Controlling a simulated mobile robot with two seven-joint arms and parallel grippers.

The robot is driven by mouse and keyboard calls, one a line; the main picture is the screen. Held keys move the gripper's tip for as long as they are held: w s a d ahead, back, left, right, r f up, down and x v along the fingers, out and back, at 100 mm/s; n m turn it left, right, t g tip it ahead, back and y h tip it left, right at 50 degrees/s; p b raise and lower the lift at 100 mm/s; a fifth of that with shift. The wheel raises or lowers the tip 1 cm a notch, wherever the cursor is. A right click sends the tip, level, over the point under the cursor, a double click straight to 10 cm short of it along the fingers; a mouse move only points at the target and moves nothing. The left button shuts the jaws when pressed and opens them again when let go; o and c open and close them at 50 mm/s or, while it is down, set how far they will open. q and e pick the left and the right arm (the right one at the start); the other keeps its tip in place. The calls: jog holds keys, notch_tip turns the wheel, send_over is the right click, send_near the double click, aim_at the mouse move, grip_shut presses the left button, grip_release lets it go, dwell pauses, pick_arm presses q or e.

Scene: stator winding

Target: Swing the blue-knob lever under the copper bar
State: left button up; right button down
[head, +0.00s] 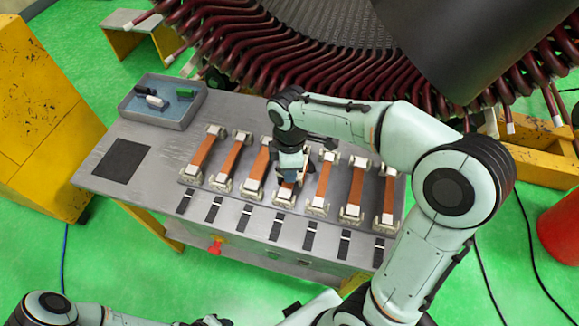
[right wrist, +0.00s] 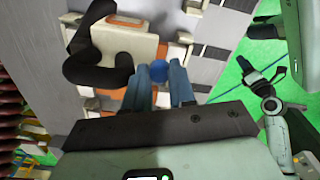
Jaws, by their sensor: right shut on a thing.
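Several copper bars lie in pale clamps in a row on the grey bench. My right gripper (head: 290,172) is low over the fourth bar from the left and hides most of it; that bar's near clamp (head: 284,195) shows below. In the right wrist view, the blue fingers of my right gripper (right wrist: 160,85) are shut on the blue knob (right wrist: 158,70), which shows between them. A black curved part (right wrist: 85,70) lies beside the pale clamp block (right wrist: 128,42), with a bit of copper bar (right wrist: 126,20) beyond it. My left gripper (right wrist: 263,76) is small in this view, its jaws unclear.
A grey tray (head: 180,118) with small parts stands at the back left of the bench (head: 165,150), near a black pad (head: 123,160). Neighbouring bars (head: 323,178) flank my gripper closely. The large stator with dark red coils (head: 280,85) is behind the bench.

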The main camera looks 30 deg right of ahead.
jog(key=c, duration=0.9)
grip_release()
jog(key=shift+r, duration=0.1)
pick_arm(q)
jog(key=shift+w+r+p, duration=0.95)
jog(key=shift+w+r, duration=0.2)
jog(key=shift+r, duration=0.1)
pick_arm(e)
notch_tip(320, 180, up, 13)
jog(key=shift+r, duration=0.15)
